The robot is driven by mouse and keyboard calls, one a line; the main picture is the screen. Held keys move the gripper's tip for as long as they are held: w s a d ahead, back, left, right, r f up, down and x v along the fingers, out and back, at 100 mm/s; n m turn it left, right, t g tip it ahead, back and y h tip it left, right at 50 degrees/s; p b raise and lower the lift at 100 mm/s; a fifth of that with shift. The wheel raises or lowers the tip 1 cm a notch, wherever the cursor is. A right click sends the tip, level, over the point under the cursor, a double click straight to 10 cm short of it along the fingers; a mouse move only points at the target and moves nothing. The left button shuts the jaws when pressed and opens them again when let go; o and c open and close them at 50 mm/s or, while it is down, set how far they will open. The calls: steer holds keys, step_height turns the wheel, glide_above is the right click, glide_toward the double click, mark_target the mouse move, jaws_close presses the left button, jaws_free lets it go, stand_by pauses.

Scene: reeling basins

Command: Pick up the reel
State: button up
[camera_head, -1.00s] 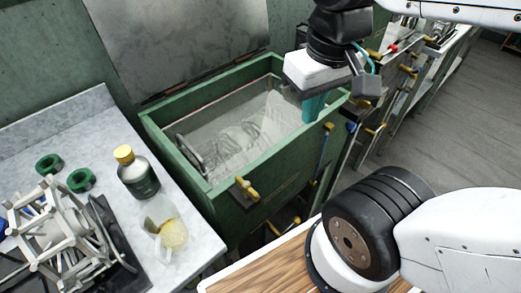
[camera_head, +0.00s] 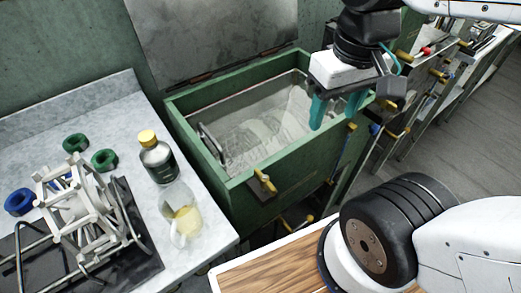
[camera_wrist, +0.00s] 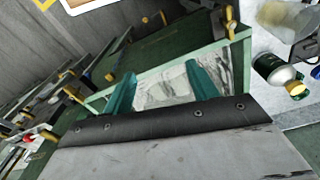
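The reel (camera_head: 77,211), a pale grey open frame of bars with hexagonal ends, rests on a dark stand on the counter at the left of the head view. My gripper (camera_head: 335,118) has two teal fingers, spread apart with nothing between them. It hangs at the right end of the green basin, well to the right of the reel. The fingers also show apart in the wrist view (camera_wrist: 160,72), with the basin beyond them. The reel cannot be made out in the wrist view.
The green basin (camera_head: 208,187) holds cloudy water and stands beside the counter (camera_head: 118,92). A dark bottle (camera_head: 158,163) and a glass jug (camera_head: 181,218) stand between reel and basin.

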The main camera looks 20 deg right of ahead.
steer(key=o, duration=0.5)
steer(key=w+f+g, duration=0.1)
steer(key=w+f, duration=0.1)
steer(key=w+f+g, duration=0.1)
steer(key=w+f, duration=0.2)
steer(key=w+a+f+g, duration=0.1)
steer(key=w+f, duration=0.1)
steer(key=w, duration=0.1)
steer(key=shift+f+n, duration=0.3)
steer(key=n, duration=0.1)
glide_above(262, 128)
steer(key=s, duration=0.6)
step_height(262, 128, down, 12)
steer(key=shift+d+f, duration=0.15)
steer(key=shift+f, duration=0.05)
steer(key=w, duration=0.2)
steer(key=w+f+t, duration=0.1)
steer(key=w, duration=0.1)
steer(key=w+f+n+t, duration=0.1)
steer(key=w, duration=0.1)
steer(key=shift+a+f, duration=0.2)
steer(key=shift+a, duration=0.05)
steer(key=shift+w+a+f, duration=0.1)
steer(key=shift+a+f, duration=0.05)
steer(key=shift+f, duration=1.75)
steer(key=shift+a+f, duration=0.1)
steer(key=shift+f, duration=1.8)
